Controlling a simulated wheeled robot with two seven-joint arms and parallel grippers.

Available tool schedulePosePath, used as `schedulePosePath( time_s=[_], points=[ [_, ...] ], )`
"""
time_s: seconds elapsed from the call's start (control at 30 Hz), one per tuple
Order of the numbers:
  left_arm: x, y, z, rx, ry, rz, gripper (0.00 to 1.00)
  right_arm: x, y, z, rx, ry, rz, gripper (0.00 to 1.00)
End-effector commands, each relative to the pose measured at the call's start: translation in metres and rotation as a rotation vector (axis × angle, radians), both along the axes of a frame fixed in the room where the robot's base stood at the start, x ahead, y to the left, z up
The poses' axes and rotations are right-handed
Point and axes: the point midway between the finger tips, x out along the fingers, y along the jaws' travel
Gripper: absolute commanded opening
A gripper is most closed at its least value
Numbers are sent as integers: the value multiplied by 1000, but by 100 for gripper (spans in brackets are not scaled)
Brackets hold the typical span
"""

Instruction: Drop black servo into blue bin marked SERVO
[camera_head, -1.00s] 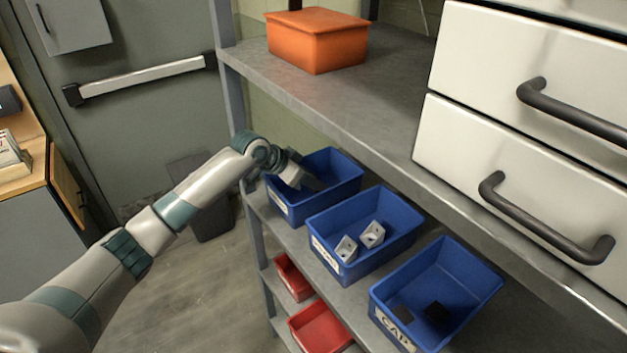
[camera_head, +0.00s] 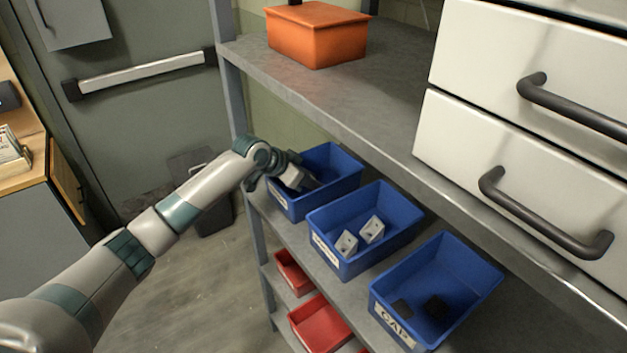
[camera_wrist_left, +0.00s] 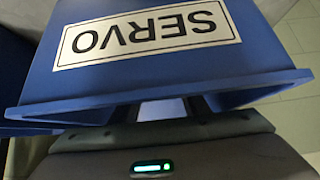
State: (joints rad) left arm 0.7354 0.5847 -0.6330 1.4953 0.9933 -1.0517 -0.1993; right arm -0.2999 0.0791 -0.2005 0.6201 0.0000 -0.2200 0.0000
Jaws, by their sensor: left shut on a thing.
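The blue bin marked SERVO (camera_head: 345,169) stands at the far left of the row on the middle shelf. Its SERVO label (camera_wrist_left: 146,34) shows upside down in the left wrist view, close in front of the camera. My left gripper (camera_head: 309,184) reaches over the bin's front rim, with its fingers inside the bin's opening. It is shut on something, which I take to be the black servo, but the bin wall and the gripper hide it. My right gripper is in neither view.
Right of it stand a blue bin (camera_head: 398,207) holding two light brackets and a blue bin marked CAP (camera_head: 466,262) holding dark pieces. The upper shelf (camera_head: 300,92) with an orange box (camera_head: 318,36) overhangs closely. Red bins (camera_head: 318,325) sit below.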

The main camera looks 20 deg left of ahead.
Motion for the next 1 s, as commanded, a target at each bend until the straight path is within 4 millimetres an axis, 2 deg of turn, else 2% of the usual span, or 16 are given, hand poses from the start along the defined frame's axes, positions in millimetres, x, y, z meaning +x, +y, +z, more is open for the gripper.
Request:
schedulePosePath(
  time_s=[0.03,0.1,0.53,0.67,1.0],
  points=[
    [0,0,0,0,0,0,48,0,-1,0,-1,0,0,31],
    [0,0,0,0,0,0,60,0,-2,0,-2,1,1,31],
    [0,0,6,1,0,-1,60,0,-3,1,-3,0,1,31],
    [-1,2,14,1,0,1,60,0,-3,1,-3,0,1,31],
    [-33,27,52,3,-3,0,60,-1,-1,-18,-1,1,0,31]
  ],
)
